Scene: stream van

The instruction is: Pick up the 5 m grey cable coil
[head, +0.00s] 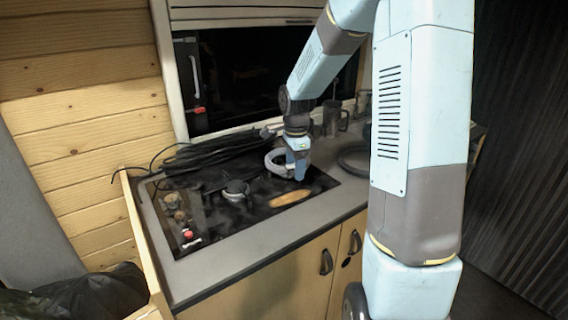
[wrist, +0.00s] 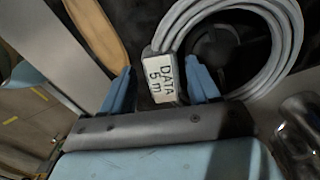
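The grey cable coil (head: 279,163) shows in the head view at my gripper (head: 298,172), above the dark hob panel. There is a visible gap between the label and the left finger, and a smaller one at the right finger. The fingers stand apart. Whether the coil rests on the surface is hard to tell.
A wooden-coloured oblong (head: 289,198) lies on the dark panel (head: 250,211) beside the coil. A small dark pot-like item (head: 236,189) stands left. Black cables (head: 215,150) lie behind. Glass mugs (head: 334,118) and a dark coil (head: 355,160) are at the right.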

